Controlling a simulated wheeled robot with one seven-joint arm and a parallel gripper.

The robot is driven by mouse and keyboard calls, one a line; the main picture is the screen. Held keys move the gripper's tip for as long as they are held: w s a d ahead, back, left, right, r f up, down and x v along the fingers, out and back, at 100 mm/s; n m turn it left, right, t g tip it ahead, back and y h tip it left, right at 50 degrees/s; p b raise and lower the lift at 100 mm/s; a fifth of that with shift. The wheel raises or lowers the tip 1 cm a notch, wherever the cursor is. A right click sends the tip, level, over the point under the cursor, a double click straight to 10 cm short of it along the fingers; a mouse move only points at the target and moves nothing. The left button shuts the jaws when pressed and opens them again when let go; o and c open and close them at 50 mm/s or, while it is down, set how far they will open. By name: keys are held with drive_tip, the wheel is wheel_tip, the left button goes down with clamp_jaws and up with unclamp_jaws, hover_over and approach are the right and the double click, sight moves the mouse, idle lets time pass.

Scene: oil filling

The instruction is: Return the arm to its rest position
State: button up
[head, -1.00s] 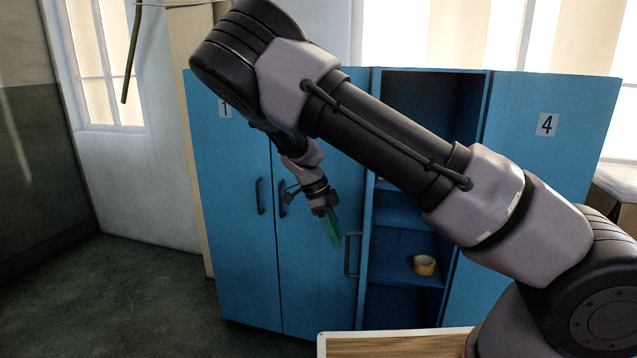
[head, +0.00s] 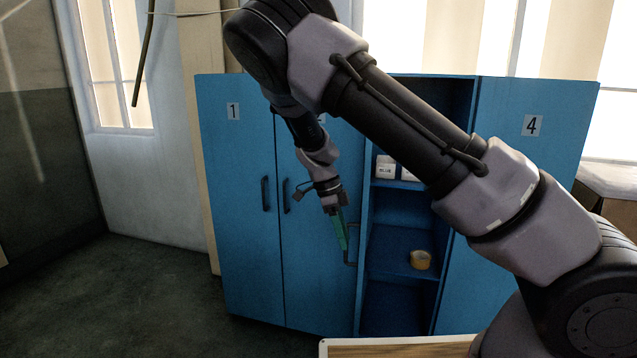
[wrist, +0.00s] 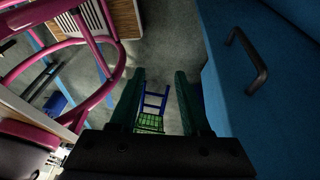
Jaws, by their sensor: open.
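My gripper (head: 341,232) hangs in front of the blue locker, its green fingers pointing down beside the door handle near the open compartment. In the wrist view my gripper (wrist: 160,85) shows two dark green fingers spread apart with nothing between them. My arm is raised and bent, with its elbow high at the upper left of the head view. It hides part of the locker's open compartment and top.
The blue locker (head: 238,200) has doors marked 1 and 4. Its open compartment holds white containers (head: 386,167) and a yellow tape roll (head: 420,260). A locker handle (wrist: 246,60) is close at right in the wrist view; pink tubing (wrist: 95,50) is at left.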

drive_tip(key=s+d+r+n+t+y, duration=0.1)
drive_tip(key=s+d+r+n+y, duration=0.2)
drive_tip(key=r, duration=0.4)
drive_tip(key=s+d+r+n+y, duration=0.1)
drive_tip(key=d+r+n+y, duration=0.1)
drive_tip(key=d+r, duration=0.35)
drive_tip(key=s+d+r+n+t+y, duration=0.1)
drive_tip(key=s+d+r+n+y, duration=0.15)
drive_tip(key=r, duration=0.65)
drive_tip(key=s+d+r+n+t+h, duration=0.2)
drive_tip(key=s+d+r+n+t, duration=0.4)
drive_tip(key=s+r, duration=0.5)
drive_tip(key=shift+s+d+r+n+t, duration=0.25)
drive_tip(key=shift+s+d+n+t, duration=0.2)
drive_tip(key=shift+d+n, duration=0.5)
